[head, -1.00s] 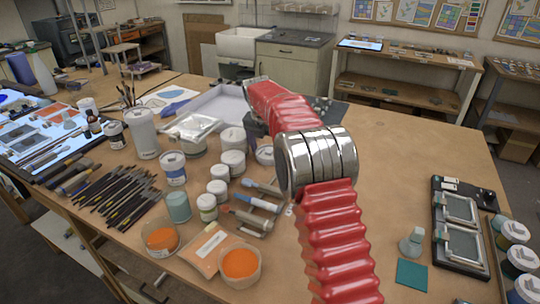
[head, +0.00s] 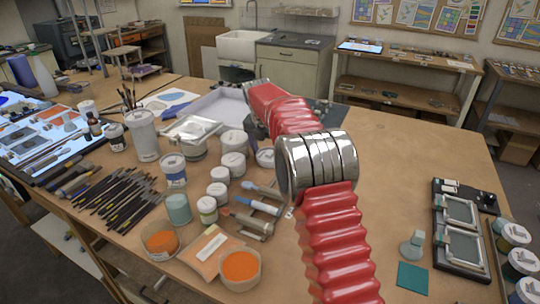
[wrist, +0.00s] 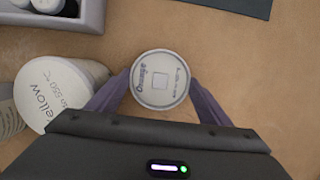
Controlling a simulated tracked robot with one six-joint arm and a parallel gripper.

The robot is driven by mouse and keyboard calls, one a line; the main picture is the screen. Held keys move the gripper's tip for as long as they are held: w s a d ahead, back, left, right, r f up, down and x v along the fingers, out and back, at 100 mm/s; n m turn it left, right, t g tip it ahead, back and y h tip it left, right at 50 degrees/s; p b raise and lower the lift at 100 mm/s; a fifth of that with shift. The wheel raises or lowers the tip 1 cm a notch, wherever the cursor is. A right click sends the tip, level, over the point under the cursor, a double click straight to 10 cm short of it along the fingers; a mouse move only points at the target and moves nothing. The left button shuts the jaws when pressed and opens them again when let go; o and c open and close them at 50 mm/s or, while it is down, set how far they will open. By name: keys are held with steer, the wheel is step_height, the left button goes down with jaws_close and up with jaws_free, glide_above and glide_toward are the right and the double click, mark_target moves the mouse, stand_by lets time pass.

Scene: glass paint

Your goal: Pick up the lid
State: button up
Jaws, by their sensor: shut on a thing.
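The lid (wrist: 160,80) is round and white, with a ring of print reading "Orange" and a small square knob in its middle. It shows in the wrist view between the two purple fingers of my gripper (wrist: 159,97), which is shut on it from both sides. Whether it sits on a jar or is raised is hidden from above. In the head view my red arm covers most of the gripper (head: 254,130); a small white-topped jar (head: 265,158) shows just below it.
A larger jar marked "Yellow" (wrist: 62,92) stands close to the left finger. A grey tray (wrist: 88,16) lies at the upper left of the wrist view. Several white jars crowd the left in the head view.

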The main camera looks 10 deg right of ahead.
mark_target(269, 154)
step_height(269, 154, up, 9)
steer(key=shift+r, duration=0.5)
stand_by(0.6)
